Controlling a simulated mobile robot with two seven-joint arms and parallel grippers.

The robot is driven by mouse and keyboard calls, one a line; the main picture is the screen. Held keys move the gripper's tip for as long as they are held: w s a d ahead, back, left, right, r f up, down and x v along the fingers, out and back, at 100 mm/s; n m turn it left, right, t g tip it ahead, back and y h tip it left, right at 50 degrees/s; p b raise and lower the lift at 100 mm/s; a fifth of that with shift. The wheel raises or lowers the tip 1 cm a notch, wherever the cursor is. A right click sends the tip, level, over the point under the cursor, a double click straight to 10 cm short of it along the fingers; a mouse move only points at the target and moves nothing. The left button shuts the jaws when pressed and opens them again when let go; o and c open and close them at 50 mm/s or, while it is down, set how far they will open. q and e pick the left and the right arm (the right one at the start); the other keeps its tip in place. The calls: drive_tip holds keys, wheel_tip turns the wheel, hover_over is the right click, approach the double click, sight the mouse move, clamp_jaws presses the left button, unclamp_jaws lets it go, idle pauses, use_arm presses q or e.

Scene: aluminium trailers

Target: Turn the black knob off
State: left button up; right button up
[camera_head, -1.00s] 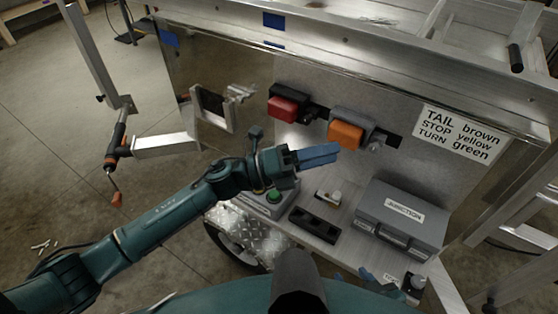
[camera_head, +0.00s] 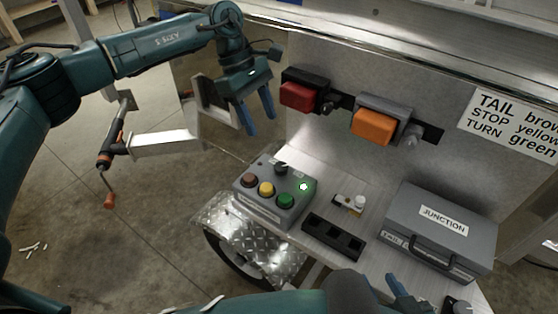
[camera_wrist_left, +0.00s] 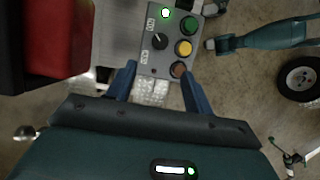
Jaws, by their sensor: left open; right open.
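A small green light (camera_head: 304,187) on the box is lit. My left gripper (camera_head: 258,116) is open and empty, pointing down, above and behind the box. In the wrist view its fingers (camera_wrist_left: 158,69) straddle the near side of the box, apart from the knob. My right gripper (camera_head: 407,288) is open at the bottom edge, partly hidden.
Brown, yellow and green buttons (camera_head: 266,189) are close to the knob. Red (camera_head: 298,96) and orange (camera_head: 374,127) lamps are on the panel behind. A black socket block (camera_head: 333,237) and grey junction case (camera_head: 440,230) stand to the right.

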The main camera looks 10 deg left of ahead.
sight(280, 165)
use_arm(q)
drive_tip(key=x, duration=1)
drive_tip(key=shift+s+d+f, duration=0.1)
drive_tip(key=shift+d+f, duration=0.3)
drive_tip(key=shift+f, duration=0.25)
drive_tip(key=c, duration=1)
